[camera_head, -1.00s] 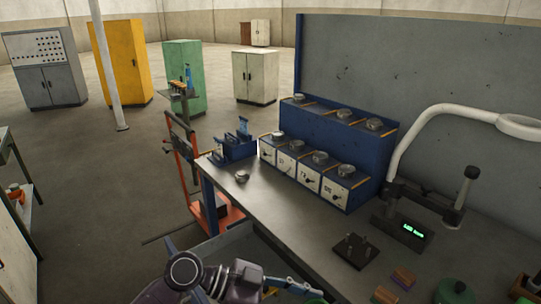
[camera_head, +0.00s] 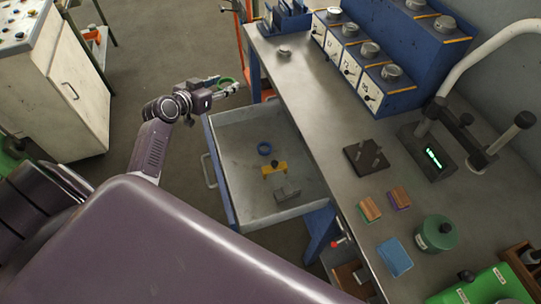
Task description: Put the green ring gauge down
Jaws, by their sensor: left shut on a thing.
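The green ring gauge (camera_head: 227,80) is a small green ring at the upper middle of the head view. My left gripper (camera_head: 229,87) is shut on it and partly covers it. The gripper is above the far left corner of an open drawer (camera_head: 228,128), beside the workbench (camera_head: 325,134). A blue ring (camera_head: 264,148), a yellow piece (camera_head: 274,169) and a grey block (camera_head: 287,193) lie in the drawer. My right gripper is not in view.
On the bench are a dark plate with pegs (camera_head: 366,157), small wooden-topped blocks (camera_head: 370,208), a blue pad (camera_head: 395,257), a green round container (camera_head: 436,233) and a digital readout (camera_head: 433,158). The near-left part of the bench top is mostly clear.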

